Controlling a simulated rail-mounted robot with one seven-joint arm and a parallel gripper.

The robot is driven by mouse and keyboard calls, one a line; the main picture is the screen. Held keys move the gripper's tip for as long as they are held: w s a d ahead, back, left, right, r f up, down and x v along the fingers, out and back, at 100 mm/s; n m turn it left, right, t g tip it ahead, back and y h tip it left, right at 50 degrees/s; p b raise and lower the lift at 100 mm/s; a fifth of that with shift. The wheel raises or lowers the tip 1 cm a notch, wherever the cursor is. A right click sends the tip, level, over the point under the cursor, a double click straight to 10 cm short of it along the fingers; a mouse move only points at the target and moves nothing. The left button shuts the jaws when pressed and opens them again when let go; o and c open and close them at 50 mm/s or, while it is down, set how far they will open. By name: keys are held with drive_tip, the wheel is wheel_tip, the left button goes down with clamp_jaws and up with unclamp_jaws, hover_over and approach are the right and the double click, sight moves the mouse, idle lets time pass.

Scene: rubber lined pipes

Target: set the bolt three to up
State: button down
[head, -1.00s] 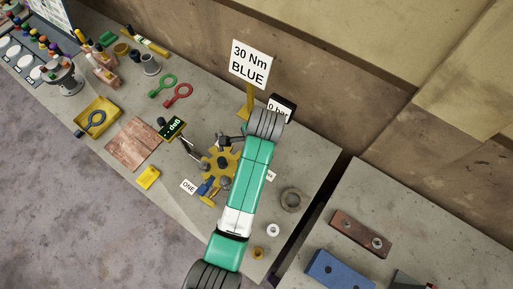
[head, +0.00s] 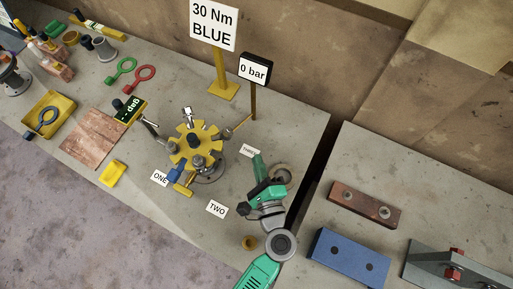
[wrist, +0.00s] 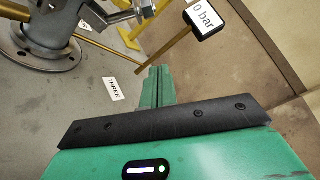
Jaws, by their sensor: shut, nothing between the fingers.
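A yellow star-shaped flange (head: 193,148) stands on a grey pipe base in the middle of the bench, with several bolts around its rim. The label THREE (head: 250,151) lies on the bench to its right and also shows in the wrist view (wrist: 113,89). My gripper (head: 258,157) is shut and empty, just right of the label and apart from the flange. In the wrist view its green fingertips (wrist: 159,70) are together, right of the label.
A "0 bar" sign (head: 255,69) on a brown post stands behind the flange, and a "30 Nm BLUE" sign (head: 213,25) on a yellow stand is farther back. Labels ONE (head: 160,178) and TWO (head: 216,208) lie in front.

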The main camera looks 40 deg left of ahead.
sight(223, 139)
drive_tip(key=w+a+r+p, duration=0.1)
drive_tip(key=a, duration=0.6)
drive_tip(key=shift+a+r, duration=0.25)
drive_tip(key=shift+a, duration=0.15)
drive_tip(key=shift+w+d, duration=0.1)
drive_tip(key=shift+w, duration=0.05)
